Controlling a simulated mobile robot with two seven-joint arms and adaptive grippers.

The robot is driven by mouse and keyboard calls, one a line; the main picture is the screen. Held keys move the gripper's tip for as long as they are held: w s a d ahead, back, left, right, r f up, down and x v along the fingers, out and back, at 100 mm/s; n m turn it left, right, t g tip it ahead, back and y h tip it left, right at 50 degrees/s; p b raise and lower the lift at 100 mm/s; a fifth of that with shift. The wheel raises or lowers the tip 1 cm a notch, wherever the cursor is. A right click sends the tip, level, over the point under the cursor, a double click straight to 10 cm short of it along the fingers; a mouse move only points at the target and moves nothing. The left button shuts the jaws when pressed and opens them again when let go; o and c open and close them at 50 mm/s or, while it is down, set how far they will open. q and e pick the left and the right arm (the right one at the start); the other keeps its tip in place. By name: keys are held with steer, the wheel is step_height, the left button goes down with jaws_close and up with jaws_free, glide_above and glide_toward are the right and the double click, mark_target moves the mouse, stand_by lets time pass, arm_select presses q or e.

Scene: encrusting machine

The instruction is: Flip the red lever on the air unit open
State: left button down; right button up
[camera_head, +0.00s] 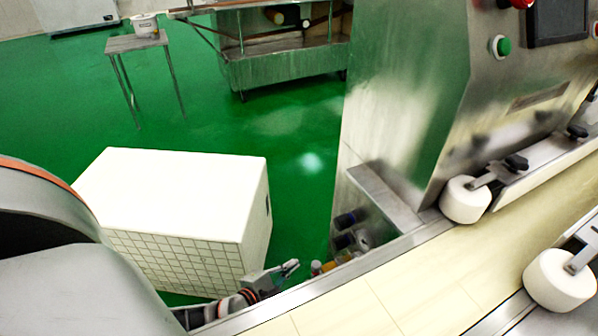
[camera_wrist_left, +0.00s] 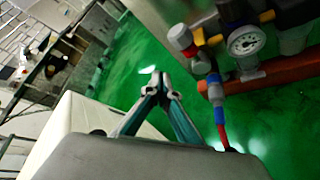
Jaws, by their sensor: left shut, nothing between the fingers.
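The air unit shows at the upper right of the left wrist view, with a round white gauge (camera_wrist_left: 246,41), dark bodies and a blue fitting (camera_wrist_left: 215,90). A red part with a pale round end (camera_wrist_left: 181,38) sits at its left side; I cannot tell for sure that this is the red lever, or its position. My left gripper (camera_wrist_left: 160,78) is shut and empty, its fingertips meeting left of and below that red part, apart from it. In the head view, my left gripper (camera_head: 290,266) is beside the machine's lower side, just left of small red and yellow parts.
A white box (camera_head: 165,195) stands on the green floor left of my gripper. The steel machine (camera_head: 400,100) and its conveyor (camera_head: 400,295) bound the right side. A red hose (camera_wrist_left: 223,132) runs down from the blue fitting. A steel cart (camera_head: 285,65) stands farther back.

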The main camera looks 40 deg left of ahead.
arm_select(q)
steer(key=s, duration=0.6)
steer(key=shift+s+d+r+p, duration=0.35)
steer(key=shift+d+r, duration=0.05)
steer(key=shift+d, duration=0.05)
arm_select(e)
steer(key=shift+s+d+f+g, duration=0.2)
steer(key=shift+s+d+f, duration=0.2)
steer(key=shift+f, duration=0.15)
steer(key=shift+s+d+f+g, duration=0.2)
steer(key=shift+s+d+f, duration=0.2)
steer(key=shift+f, duration=0.15)
steer(key=shift+w+a+r, duration=0.15)
steer(key=shift+w+r, duration=0.05)
steer(key=shift+w, duration=0.1)
